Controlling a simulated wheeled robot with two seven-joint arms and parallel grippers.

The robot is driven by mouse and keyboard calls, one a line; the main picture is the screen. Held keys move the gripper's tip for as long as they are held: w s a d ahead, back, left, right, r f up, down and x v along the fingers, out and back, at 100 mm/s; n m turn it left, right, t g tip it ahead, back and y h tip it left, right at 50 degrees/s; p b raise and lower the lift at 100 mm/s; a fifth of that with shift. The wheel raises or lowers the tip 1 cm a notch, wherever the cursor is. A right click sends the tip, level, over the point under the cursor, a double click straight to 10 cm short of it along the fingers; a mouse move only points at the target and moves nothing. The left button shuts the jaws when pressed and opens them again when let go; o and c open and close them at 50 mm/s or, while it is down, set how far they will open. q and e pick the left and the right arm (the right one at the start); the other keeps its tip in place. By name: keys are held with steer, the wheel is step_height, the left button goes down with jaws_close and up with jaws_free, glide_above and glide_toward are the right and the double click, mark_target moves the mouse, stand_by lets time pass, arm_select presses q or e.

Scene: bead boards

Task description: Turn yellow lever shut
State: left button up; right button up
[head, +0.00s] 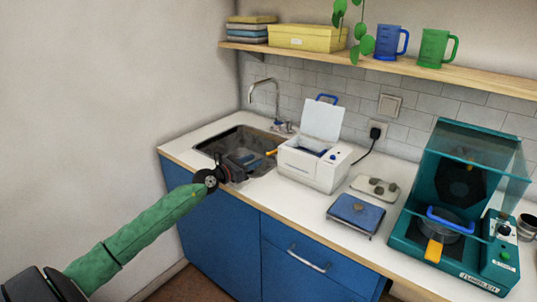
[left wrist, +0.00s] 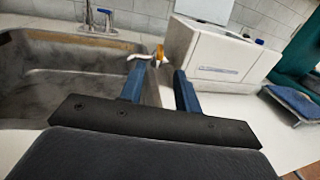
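The yellow lever (head: 271,153) sticks out from the left side of a white box-shaped appliance (head: 310,170), beside the sink. It also shows in the left wrist view (left wrist: 160,51), past my fingertips, with a pale spout-like part next to it. My left gripper (head: 250,161) is over the sink's right part, left of the lever. In the left wrist view its two blue fingers (left wrist: 160,82) stand apart with nothing between them. The lever appears ahead of the gap and looks untouched. My right gripper is out of view.
The sink (head: 215,145) and tap (head: 265,88) lie left and behind. The appliance's lid (head: 322,118) stands open. Right of it are a blue pad (head: 355,213), a tray (head: 362,185) and a teal machine (head: 408,262) with a yellow handle (head: 433,250). A shelf (head: 400,68) hangs above.

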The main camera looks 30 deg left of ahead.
mark_target(273, 153)
arm_select(q)
steer(key=p+x, duration=0.1)
steer(key=x, duration=0.5)
steer(key=shift+w, duration=0.4)
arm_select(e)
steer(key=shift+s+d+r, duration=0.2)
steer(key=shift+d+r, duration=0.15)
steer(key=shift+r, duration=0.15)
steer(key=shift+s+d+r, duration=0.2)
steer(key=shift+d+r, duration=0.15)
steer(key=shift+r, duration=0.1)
arm_select(q)
steer(key=shift+d, duration=0.1)
steer(key=shift+c, duration=0.4)
jaws_close()
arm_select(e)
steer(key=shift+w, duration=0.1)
